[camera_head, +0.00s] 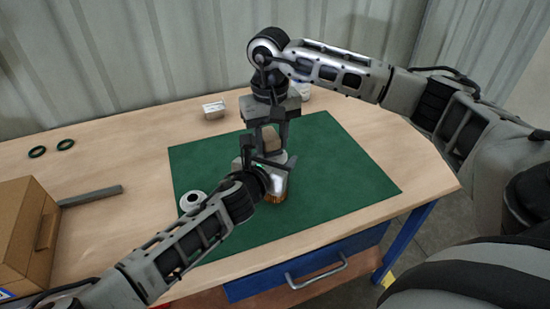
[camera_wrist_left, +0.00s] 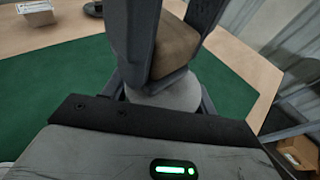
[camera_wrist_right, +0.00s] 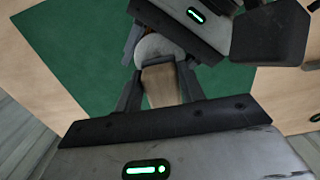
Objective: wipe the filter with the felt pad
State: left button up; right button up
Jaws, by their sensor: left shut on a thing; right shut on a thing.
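The filter (camera_head: 276,187), with a pale grey end cap and an orange-brown lower part, is upright over the green mat. My left gripper (camera_head: 262,168) is shut on it from the left, and its jaws hide part of it. My right gripper (camera_head: 270,132) points down above it, shut on the tan felt pad (camera_head: 270,144). In the left wrist view the pad (camera_wrist_left: 176,48) is right over the filter's pale top (camera_wrist_left: 165,95) and seems to touch it. The right wrist view also shows the pad (camera_wrist_right: 160,86) against the pale cap (camera_wrist_right: 156,46).
The green mat (camera_head: 345,185) is mostly clear to the right. A white ring-shaped part (camera_head: 193,201) lies at its left. A small white box (camera_head: 213,109) stands behind it.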

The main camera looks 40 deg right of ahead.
aim_at(272, 137)
pick_arm(q)
jog(key=shift+s+d+r, duration=0.2)
pick_arm(e)
jog(key=shift+r, duration=0.15)
pick_arm(q)
jog(key=shift+f, duration=0.1)
pick_arm(e)
jog(key=shift+d+r, duration=0.1)
jog(key=shift+r, duration=3.85)
pick_arm(q)
jog(key=o, duration=1.1)
jog(key=v, duration=1.2)
jog(key=shift+a, duration=0.1)
